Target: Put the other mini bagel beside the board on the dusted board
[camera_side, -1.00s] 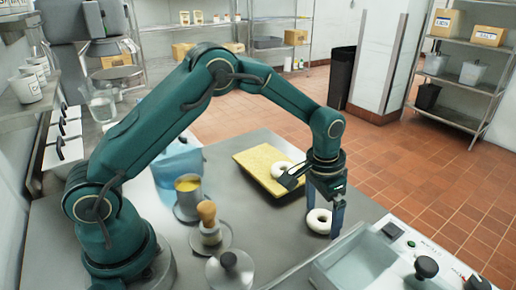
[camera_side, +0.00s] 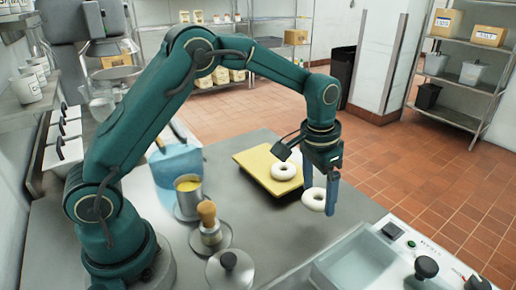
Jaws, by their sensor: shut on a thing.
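A white mini bagel (camera_side: 314,199) is held between the fingers of my gripper (camera_side: 319,190), raised above the steel table to the right of the board. My gripper points down and is shut on this bagel. The yellow dusted board (camera_side: 256,172) lies flat on the table. Another white mini bagel (camera_side: 283,171) lies on the board's right part, to the left of my gripper.
A metal cup with yellow contents (camera_side: 188,190), a wooden-handled tool (camera_side: 209,222) and a knobbed lid (camera_side: 230,268) stand left of the board. The board's left part is clear.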

